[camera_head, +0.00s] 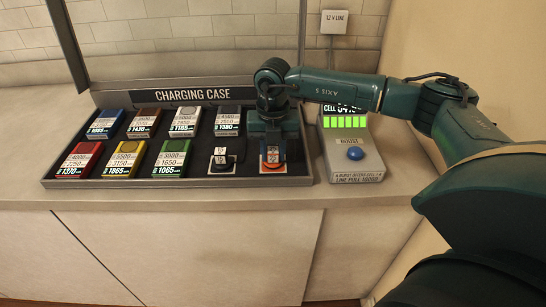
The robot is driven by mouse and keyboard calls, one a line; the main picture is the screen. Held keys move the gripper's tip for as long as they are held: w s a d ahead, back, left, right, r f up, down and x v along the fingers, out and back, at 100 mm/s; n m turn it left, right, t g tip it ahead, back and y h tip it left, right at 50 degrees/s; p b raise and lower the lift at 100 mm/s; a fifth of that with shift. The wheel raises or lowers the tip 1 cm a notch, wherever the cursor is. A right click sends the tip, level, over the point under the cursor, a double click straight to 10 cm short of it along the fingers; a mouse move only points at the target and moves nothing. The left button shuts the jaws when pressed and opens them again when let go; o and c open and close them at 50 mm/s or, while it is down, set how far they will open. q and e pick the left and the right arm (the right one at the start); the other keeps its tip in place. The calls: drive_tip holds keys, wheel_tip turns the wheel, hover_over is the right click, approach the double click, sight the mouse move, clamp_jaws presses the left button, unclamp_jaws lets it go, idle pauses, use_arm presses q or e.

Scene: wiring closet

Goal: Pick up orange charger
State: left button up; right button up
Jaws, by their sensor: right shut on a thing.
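The orange charger (272,168) sits at the front right of the charging case (180,184), in its rightmost front spot. Its orange front edge and a white and dark label show. My right gripper (271,149) comes down over it from above and is shut on it. The gripper body hides the charger's rear part. The charger appears to be still in its spot, though any small lift cannot be told. My left gripper is not in view.
Several colored, labelled blocks fill the case, such as a red one (80,160) and a green one (172,158). A boost unit (358,172) with a blue button stands at the right. Bare counter lies left.

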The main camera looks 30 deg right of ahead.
sight(273, 150)
drive_tip(key=shift+r, duration=0.1)
wheel_tip(273, 150, up, 10)
drive_tip(key=shift+f+b, duration=0.1)
drive_tip(key=shift+b, duration=0.55)
